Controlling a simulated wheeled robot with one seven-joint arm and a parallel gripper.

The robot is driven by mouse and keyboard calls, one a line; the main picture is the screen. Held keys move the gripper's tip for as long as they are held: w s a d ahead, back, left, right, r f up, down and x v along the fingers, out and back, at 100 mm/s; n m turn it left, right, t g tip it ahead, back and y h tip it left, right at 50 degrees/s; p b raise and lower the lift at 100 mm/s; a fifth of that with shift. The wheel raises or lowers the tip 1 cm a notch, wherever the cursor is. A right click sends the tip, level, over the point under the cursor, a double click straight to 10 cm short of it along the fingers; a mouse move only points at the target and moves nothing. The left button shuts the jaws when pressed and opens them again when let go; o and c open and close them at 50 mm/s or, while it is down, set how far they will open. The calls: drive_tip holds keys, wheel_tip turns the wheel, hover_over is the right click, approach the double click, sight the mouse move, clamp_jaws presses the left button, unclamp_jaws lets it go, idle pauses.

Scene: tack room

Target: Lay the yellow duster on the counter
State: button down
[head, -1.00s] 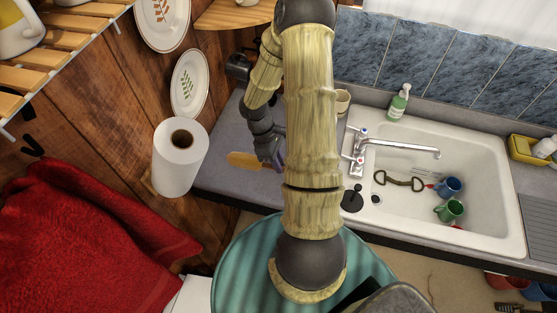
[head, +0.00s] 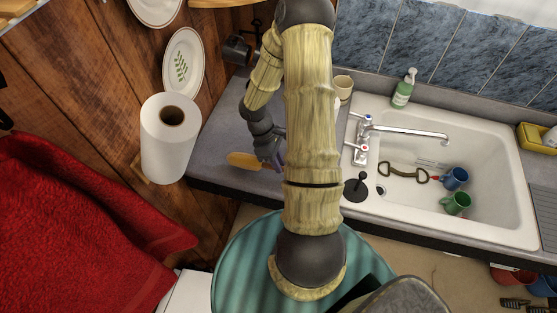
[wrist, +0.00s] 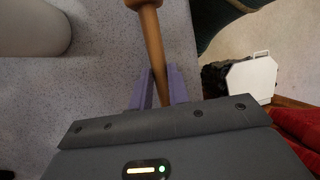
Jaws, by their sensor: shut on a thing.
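The yellow duster (head: 246,160) shows in the head view as a yellow-orange shape over the left part of the grey counter (head: 222,128). My gripper (head: 273,157) is at its right end, partly hidden behind my arm. In the wrist view, the purple fingers (wrist: 158,88) are shut on a slim orange-brown handle (wrist: 153,45), which runs up the picture to a wider knob at the top edge. The counter's speckled surface (wrist: 105,60) lies behind it. I cannot tell whether the duster touches the counter.
A paper towel roll (head: 170,140) stands to the left. A cup (head: 343,88) is behind my arm. The sink (head: 415,205) to the right holds blue (head: 455,178) and green (head: 457,203) mugs. A red cloth (head: 80,220) is at lower left.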

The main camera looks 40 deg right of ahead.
drive_tip(key=shift+f, duration=0.35)
drive_tip(key=c, duration=1.3)
unclamp_jaws()
drive_tip(key=shift+o, duration=0.2)
drive_tip(key=shift+w+r, duration=0.1)
drive_tip(key=b+v, duration=0.3)
drive_tip(key=v, duration=1.4)
drive_tip(key=shift+r, duration=0.1)
drive_tip(key=shift+a, duration=0.1)
